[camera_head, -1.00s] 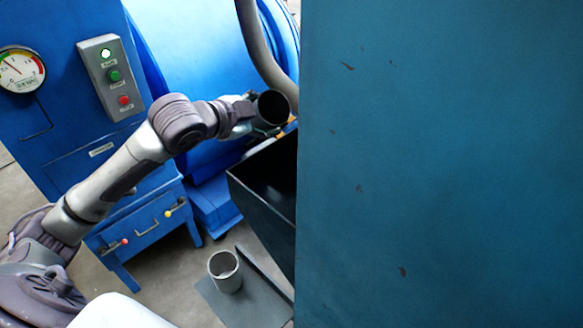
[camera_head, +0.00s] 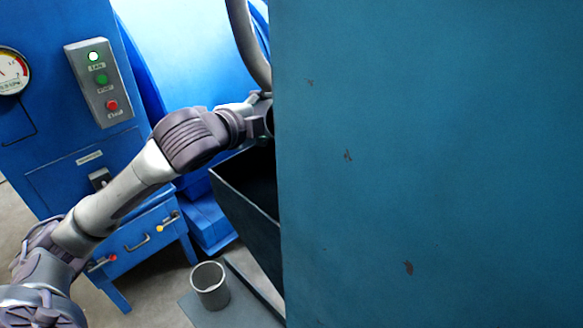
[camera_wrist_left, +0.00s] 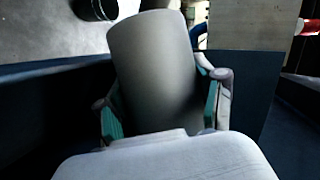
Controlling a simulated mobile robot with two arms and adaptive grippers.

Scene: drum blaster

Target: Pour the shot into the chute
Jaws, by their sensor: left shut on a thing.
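A grey metal cup (camera_wrist_left: 153,55) is in my left gripper (camera_wrist_left: 163,102), whose teal-padded fingers press on both its sides in the left wrist view. Its inside and any shot in it are hidden there. In the head view only a dark sliver of the held cup (camera_head: 269,119) shows at the panel's edge. The dark open-topped chute (camera_head: 246,190) stands just below my left gripper, and its right part is hidden by the panel. I cannot tell how far the cup is tilted. My right gripper is not in view.
A large teal panel (camera_head: 430,165) fills the right half of the head view. A second grey cup (camera_head: 210,287) stands upright on a dark floor plate (camera_head: 240,312). The blue machine with a control box (camera_head: 98,84) and a hanging hose (camera_head: 246,45) stand behind my arm.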

